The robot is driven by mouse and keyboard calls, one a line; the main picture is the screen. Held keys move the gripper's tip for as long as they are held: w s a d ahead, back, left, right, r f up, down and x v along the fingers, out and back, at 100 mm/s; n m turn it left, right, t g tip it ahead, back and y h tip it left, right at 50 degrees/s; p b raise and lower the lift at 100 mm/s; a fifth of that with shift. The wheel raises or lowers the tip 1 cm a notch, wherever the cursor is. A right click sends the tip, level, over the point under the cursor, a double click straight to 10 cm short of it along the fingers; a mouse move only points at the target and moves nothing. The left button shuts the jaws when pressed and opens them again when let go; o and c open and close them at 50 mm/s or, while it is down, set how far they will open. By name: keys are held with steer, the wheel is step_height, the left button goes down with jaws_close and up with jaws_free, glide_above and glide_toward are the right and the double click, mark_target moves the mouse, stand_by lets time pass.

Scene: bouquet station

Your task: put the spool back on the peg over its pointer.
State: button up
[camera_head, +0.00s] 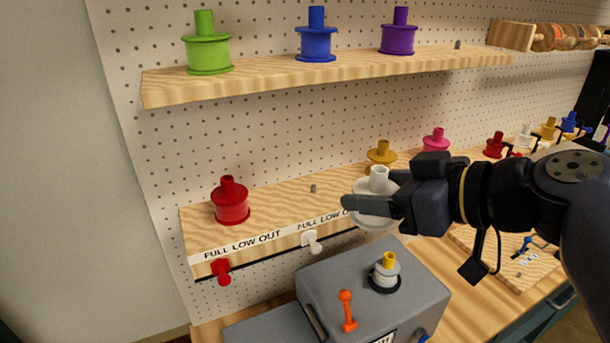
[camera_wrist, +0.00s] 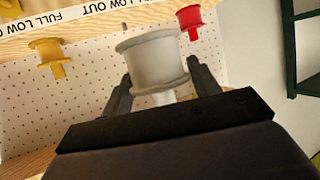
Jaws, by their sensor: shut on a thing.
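A white spool (camera_head: 375,207) is held between the fingers of my gripper (camera_head: 372,192), upright or nearly so, in front of the lower shelf (camera_head: 270,202). It also shows between both fingers in the wrist view (camera_wrist: 155,60). A bare peg (camera_head: 313,188) stands on the lower shelf, left of the spool and apart from it. A white pointer (camera_head: 311,242) hangs at the shelf's front edge, roughly below that peg. A red spool (camera_head: 230,202) sits farther left, above a red pointer (camera_head: 222,271). My gripper hides part of the shelf behind it.
A yellow spool (camera_head: 382,155) and a pink spool (camera_head: 436,140) stand right on the lower shelf. Green (camera_head: 207,50), blue (camera_head: 316,42) and purple (camera_head: 398,35) spools stand on the upper shelf. A grey box (camera_head: 325,275) with an orange lever (camera_head: 346,308) lies below.

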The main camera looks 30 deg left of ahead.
steer(key=w+a+p, duration=0.1)
steer(key=w+a, duration=0.2)
steer(key=a, duration=0.1)
steer(key=w+a+f+p, duration=0.1)
steer(key=w+a, duration=0.3)
steer(key=a, duration=0.1)
steer(key=w+a+f, duration=0.1)
steer(key=w+a, duration=0.3)
steer(key=a, duration=0.1)
steer(key=shift+w+f+p, duration=0.1)
steer(key=shift+f+p, duration=0.15)
steer(key=shift+p, duration=0.15)
step_height(320, 180, down, 4)
steer(key=shift+d+r, duration=0.1)
steer(key=shift+w+f, duration=0.1)
steer(key=shift+f, duration=0.3)
steer(key=shift+f, duration=0.2)
steer(key=o, duration=1.1)
